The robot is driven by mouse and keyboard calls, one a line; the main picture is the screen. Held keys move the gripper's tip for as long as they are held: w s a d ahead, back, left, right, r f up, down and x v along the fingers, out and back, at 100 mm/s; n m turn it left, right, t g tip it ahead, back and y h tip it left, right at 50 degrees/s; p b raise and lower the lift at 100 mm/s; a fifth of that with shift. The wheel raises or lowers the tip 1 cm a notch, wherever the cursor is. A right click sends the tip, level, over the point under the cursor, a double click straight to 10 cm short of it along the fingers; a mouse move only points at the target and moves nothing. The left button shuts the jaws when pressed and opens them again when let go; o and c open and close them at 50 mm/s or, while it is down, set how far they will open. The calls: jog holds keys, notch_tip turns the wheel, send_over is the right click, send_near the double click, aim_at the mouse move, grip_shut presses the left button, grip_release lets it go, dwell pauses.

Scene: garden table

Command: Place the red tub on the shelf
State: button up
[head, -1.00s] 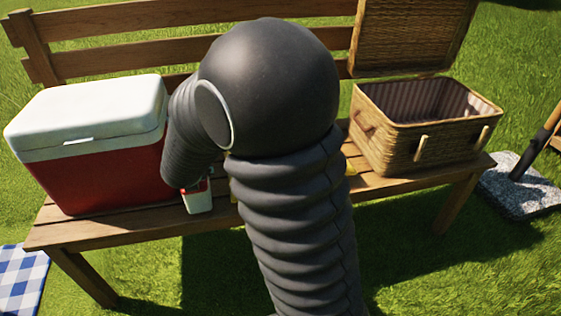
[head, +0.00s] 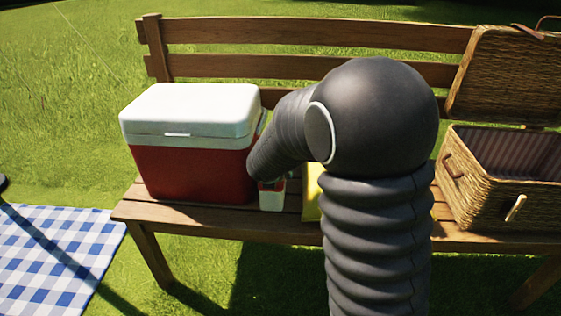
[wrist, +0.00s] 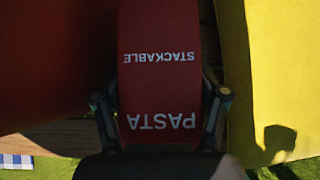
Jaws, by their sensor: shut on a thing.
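The red tub (wrist: 158,75) shows in the wrist view with white lettering reading "STACKABLE" and "PASTA". My gripper (wrist: 162,100) has one finger on each side of the tub and is shut on it. In the head view the tub (head: 271,198) shows as a small red and white container at the bench seat, just right of the cooler. My arm hides part of it there, and I cannot tell whether it touches the seat. I make out no separate shelf.
A red cooler with a white lid (head: 190,170) stands left of the tub on the wooden bench (head: 190,214). A yellow thing (head: 311,195) is close on the right. An open wicker basket (head: 480,205) stands farther right. A checked blanket (head: 50,250) lies on the grass.

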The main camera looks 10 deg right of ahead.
jog(key=shift+w+d+f+p, duration=0.15)
jog(key=shift+w+d+f, duration=0.4)
jog(key=shift+w, duration=1.15)
jog(key=shift+w+d+f+p, duration=0.1)
jog(key=shift+w+d+f, duration=0.45)
jog(key=shift+w, duration=1.2)
jog(key=shift+w+d+f+p, duration=0.15)
jog(key=shift+w+d+f, duration=0.4)
jog(key=shift+w, duration=1.15)
jog(key=shift+f, duration=0.1)
jog(key=shift+f, duration=0.1)
jog(key=o, duration=1.5)
